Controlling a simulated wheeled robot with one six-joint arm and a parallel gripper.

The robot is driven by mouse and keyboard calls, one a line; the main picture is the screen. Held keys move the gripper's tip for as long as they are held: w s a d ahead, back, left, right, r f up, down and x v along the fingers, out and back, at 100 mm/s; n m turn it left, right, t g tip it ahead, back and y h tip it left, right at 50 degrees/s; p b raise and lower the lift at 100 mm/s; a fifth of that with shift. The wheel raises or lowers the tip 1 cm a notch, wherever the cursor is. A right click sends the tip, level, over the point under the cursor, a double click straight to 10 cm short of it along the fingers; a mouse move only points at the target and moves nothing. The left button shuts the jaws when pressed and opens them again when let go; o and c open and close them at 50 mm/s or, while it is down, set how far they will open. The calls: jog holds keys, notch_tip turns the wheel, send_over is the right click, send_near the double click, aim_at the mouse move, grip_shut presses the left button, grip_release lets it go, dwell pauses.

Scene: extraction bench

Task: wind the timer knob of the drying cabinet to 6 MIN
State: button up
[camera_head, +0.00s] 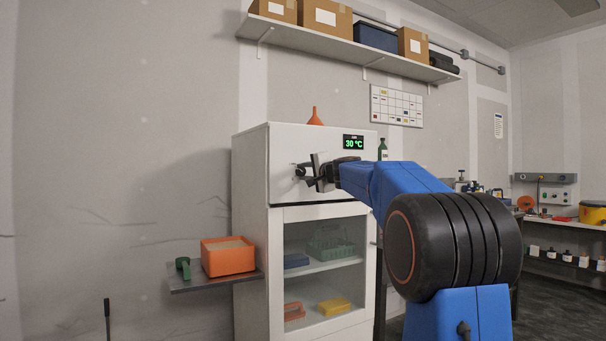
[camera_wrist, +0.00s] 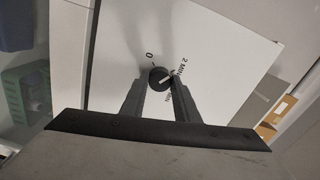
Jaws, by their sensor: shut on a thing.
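The drying cabinet (camera_head: 252,185) is white, with a green 30 °C display (camera_head: 353,142) on its upper panel. In the wrist view the timer knob (camera_wrist: 157,75) is a small dark disc with a white line. The line slants up to the right, roughly toward the 2 MIN mark (camera_wrist: 183,64). A 0 mark (camera_wrist: 150,56) is above the knob; another MIN label below right is partly covered by a finger. My gripper (camera_head: 307,174) is at the panel, its two fingers (camera_wrist: 158,82) shut on the knob's sides. In the head view the gripper hides the knob.
A side shelf (camera_head: 190,286) left of the cabinet holds an orange bin (camera_head: 227,258) and a green object (camera_head: 183,268). A wall shelf (camera_head: 330,48) with boxes is above. The glass door below is closed.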

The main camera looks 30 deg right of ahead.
jog(key=m, duration=0.3)
jog(key=shift+m, duration=0.4)
jog(key=m, duration=0.7)
jog(key=shift+f+m, duration=0.1)
jog(key=shift+m, duration=0.3)
jog(key=m, duration=0.4)
jog(key=o, duration=1)
jog(key=shift+d, duration=0.1)
jog(key=shift+o, duration=0.2)
